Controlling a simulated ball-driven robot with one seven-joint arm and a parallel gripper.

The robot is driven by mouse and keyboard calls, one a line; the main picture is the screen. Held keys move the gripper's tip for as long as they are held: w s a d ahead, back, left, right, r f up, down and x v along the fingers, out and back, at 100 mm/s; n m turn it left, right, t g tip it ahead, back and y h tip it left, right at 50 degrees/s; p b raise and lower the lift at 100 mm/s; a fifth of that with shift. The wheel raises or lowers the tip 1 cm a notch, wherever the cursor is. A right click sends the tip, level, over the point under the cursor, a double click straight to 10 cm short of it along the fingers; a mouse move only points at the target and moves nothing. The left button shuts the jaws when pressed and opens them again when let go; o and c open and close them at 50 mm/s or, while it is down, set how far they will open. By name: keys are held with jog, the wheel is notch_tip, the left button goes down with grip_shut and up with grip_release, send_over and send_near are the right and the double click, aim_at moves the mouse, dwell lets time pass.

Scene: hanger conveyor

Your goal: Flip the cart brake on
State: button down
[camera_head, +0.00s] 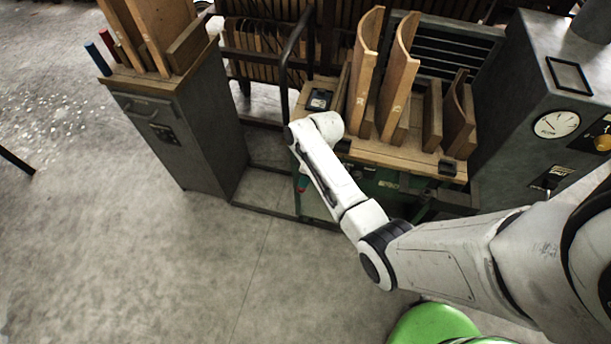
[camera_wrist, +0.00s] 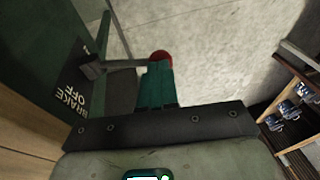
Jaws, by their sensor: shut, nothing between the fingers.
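In the wrist view the brake lever (camera_wrist: 115,65) is a dark bar running from a pivot on the cart's dark green side to a red knob (camera_wrist: 160,57). A label reading BRAKE OFF (camera_wrist: 72,98) is beside the pivot. My gripper (camera_wrist: 158,68) has its teal fingers shut with nothing between them. Their tips are right at the knob and cover part of it; I cannot tell whether they touch. The cart (camera_head: 425,160) has a wooden top and green frame.
Curved wooden pieces (camera_head: 396,75) stand on the cart. A grey cabinet (camera_head: 180,135) stands left, and a grey machine with a dial (camera_head: 557,124) right. A dark rail (camera_head: 289,60) rises at the cart's left end. The front floor (camera_head: 200,270) is clear.

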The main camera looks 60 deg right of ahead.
jog(key=shift+s+a+f+h, duration=0.2)
jog(key=shift+a+f+h, duration=0.3)
notch_tip(320, 180, down, 9)
jog(key=a+n+t+h+b, duration=0.1)
jog(key=a+t+h+b, duration=0.1)
jog(key=h+b, duration=0.5)
jog(key=shift+s+t+h+b, duration=0.35)
jog(key=shift+t+b, duration=0.25)
jog(key=shift+b, duration=0.3)
jog(key=shift+f, duration=0.25)
jog(key=shift+s+r, duration=0.1)
